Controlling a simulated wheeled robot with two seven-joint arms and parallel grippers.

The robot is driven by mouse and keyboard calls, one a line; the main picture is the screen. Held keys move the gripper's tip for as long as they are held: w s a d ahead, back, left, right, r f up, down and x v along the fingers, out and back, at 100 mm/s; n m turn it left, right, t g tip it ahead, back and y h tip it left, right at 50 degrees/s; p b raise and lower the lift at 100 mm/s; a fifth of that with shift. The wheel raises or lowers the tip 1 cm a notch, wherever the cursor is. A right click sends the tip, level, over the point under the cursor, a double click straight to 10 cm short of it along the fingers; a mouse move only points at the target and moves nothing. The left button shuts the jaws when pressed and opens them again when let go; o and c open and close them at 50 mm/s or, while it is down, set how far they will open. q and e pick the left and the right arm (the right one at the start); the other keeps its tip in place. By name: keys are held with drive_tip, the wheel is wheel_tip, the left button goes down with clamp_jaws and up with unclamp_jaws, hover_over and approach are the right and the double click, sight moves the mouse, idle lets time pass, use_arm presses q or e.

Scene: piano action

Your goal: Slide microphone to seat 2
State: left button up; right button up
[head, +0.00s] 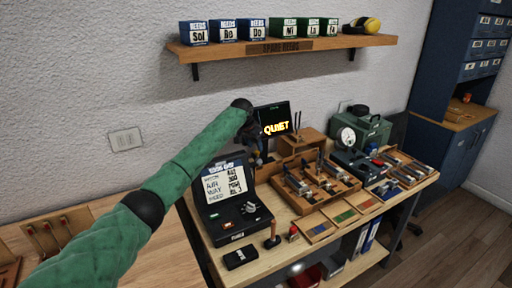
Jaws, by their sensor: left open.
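My left arm reaches in from the left and bends down at its dark wrist. My left gripper (257,161) is open, small and dark, just left of and below the QUIET screen (272,121), above the back of the bench. A wooden tray (348,192) with several small metal fittings stands right of the gripper, apart from it. I cannot pick out the microphone or seat 2 for certain at this size; the gripper and wrist cover part of the area behind them. My right gripper is out of view.
A black console (218,222) with a lit panel stands at the bench's left. A green machine with a dial (346,137) stands at the back right. Coloured plates (345,216) lie in front of the tray. A shelf (280,47) with reed boxes hangs above.

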sight(256, 151)
use_arm(q)
drive_tip(key=shift+w+d+f, duration=0.1)
drive_tip(key=shift+w+f, duration=0.1)
drive_tip(key=shift+f, duration=0.3)
drive_tip(key=shift+w+d+f+p, duration=0.1)
drive_tip(key=shift+d+f+p, duration=0.1)
drive_tip(key=shift+f, duration=0.15)
drive_tip(key=shift+d+f+p, duration=0.1)
drive_tip(key=shift+f+p, duration=0.1)
drive_tip(key=shift+f, duration=0.15)
drive_tip(key=shift+w+a+f, duration=0.1)
drive_tip(key=shift+f, duration=0.15)
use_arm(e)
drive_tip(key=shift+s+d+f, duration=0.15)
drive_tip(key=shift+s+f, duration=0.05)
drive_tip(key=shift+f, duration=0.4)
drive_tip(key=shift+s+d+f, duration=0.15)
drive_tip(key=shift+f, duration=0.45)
use_arm(q)
drive_tip(key=shift+c, duration=0.4)
drive_tip(key=shift+r, duration=0.1)
clamp_jaws()
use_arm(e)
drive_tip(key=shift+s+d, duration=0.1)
